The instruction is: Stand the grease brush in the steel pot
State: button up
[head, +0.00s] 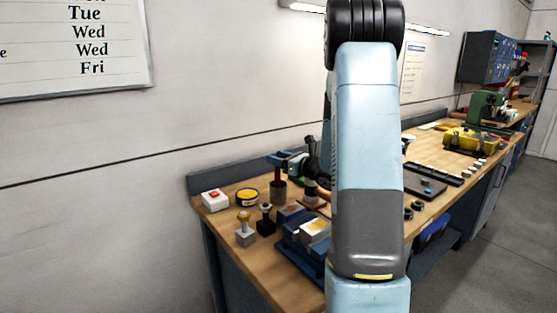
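A dark grey metal pot (278,192), which looks like the steel pot, stands on the wooden bench near its back left. A dark red upright handle (277,174) rises from its mouth; it may be the grease brush, but the bristle end is hidden. My gripper (289,160) is small and partly behind my arm, just above and right of the pot, close to the top of the handle. Its fingers are too small to make out, so I cannot tell whether it holds the handle.
Left of the pot are a white box with a red button (215,200), a yellow-and-black tin (247,197) and small knobbed blocks (245,230). A blue vise-like fixture (300,235) stands in front. My arm hides the bench middle. A dark tray (425,185) lies farther right.

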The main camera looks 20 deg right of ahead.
jog(key=shift+o, duration=0.4)
jog(key=v, duration=1.3)
jog(key=shift+s+d, duration=0.2)
jog(key=shift+s, duration=0.1)
jog(key=shift+a, duration=0.1)
jog(key=s+a+r+n+g+y, duration=0.2)
jog(key=s+a+n+g, duration=0.5)
jog(key=a, duration=0.4)
jog(key=s+a+r+n+g+y, duration=0.1)
jog(key=s+a+r+n+g, duration=0.25)
jog(key=a+n, duration=0.65)
jog(key=s+r+n+h, duration=0.4)
jog(key=s+n+h, duration=0.6)
jog(key=s+n, duration=0.4)
jog(key=shift+a+h, duration=0.15)
jog(key=shift+h, duration=0.15)
